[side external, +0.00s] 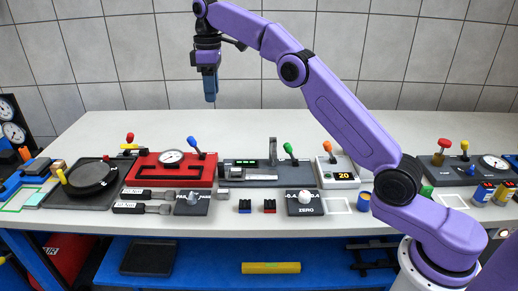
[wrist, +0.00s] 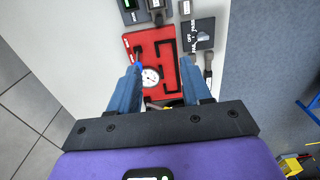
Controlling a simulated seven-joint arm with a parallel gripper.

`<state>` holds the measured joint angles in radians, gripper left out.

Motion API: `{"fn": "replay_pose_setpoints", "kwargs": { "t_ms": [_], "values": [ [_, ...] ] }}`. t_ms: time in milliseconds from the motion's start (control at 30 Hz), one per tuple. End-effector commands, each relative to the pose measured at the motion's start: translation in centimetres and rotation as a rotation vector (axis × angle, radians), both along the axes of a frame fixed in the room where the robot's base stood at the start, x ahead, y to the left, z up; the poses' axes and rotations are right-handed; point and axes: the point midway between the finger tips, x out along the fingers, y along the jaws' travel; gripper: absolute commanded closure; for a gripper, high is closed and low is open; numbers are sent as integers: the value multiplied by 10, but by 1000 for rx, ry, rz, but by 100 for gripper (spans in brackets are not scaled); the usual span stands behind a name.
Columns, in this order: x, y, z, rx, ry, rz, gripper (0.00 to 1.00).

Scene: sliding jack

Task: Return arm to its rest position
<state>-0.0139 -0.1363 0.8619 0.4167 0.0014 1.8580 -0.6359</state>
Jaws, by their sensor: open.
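My gripper (side external: 210,88) hangs from my purple arm high above the back part of the bench, pointing down, with nothing under its tips but air. In the wrist view my gripper's two blue fingers (wrist: 161,88) stand apart, with nothing held between them. Between and beyond them, well below, lies the red panel (wrist: 143,45) with a round gauge and a dark slot. The same red panel (side external: 175,178) shows in the side view, with a blue-knobbed lever on it.
The white bench (side external: 240,118) carries a row of panels, levers and tools along its front half. These include a black round plate (side external: 92,176), a grey slide unit (side external: 262,179) and a display box (side external: 344,176). The bench's back strip is clear; a tiled wall stands behind.

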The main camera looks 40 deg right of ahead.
Motion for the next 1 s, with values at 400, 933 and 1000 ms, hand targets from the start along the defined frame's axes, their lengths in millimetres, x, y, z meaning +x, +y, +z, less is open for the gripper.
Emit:
{"fn": "replay_pose_setpoints", "kwargs": {
  "t_ms": [400, 933, 1000],
  "values": [
    [-60, 58, 4, 3, -4, 71, 52],
    [-233, 84, -28, 11, -12, 181, 52],
    [-260, 79, -35, 13, -13, 196, 52]
  ]
}}
